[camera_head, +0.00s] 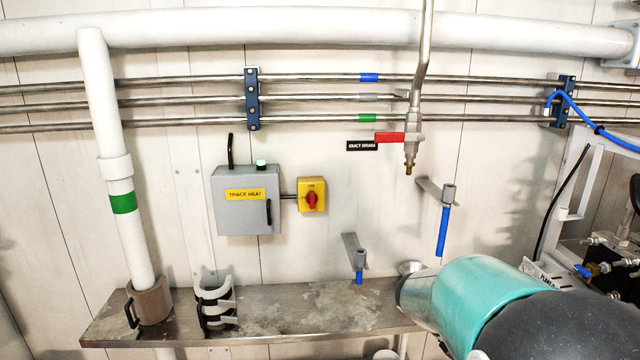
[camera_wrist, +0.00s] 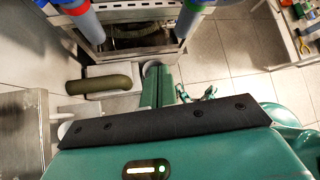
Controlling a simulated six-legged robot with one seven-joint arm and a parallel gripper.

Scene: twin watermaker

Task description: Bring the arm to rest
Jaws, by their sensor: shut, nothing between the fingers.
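My arm shows in the head camera view at the lower right, as a teal link (camera_head: 478,290) with a dark grey rounded joint (camera_head: 565,325). It lies in front of the right end of the steel shelf and hides part of it. My gripper and its fingertips are not seen in either view. The wrist camera view looks down on a teal body with a black bar (camera_wrist: 165,127) and a lit strip, which looks like part of me. Nothing held shows.
A steel shelf (camera_head: 290,318) runs along the wall, with a clamp holder (camera_head: 214,300) and a cup (camera_head: 150,300) under the white pipe (camera_head: 104,150). A grey TRACE HEAT box (camera_head: 245,212), yellow switch (camera_head: 312,195) and red-handled drain valve (camera_head: 392,138) hang above. Equipment (camera_head: 605,255) stands at right.

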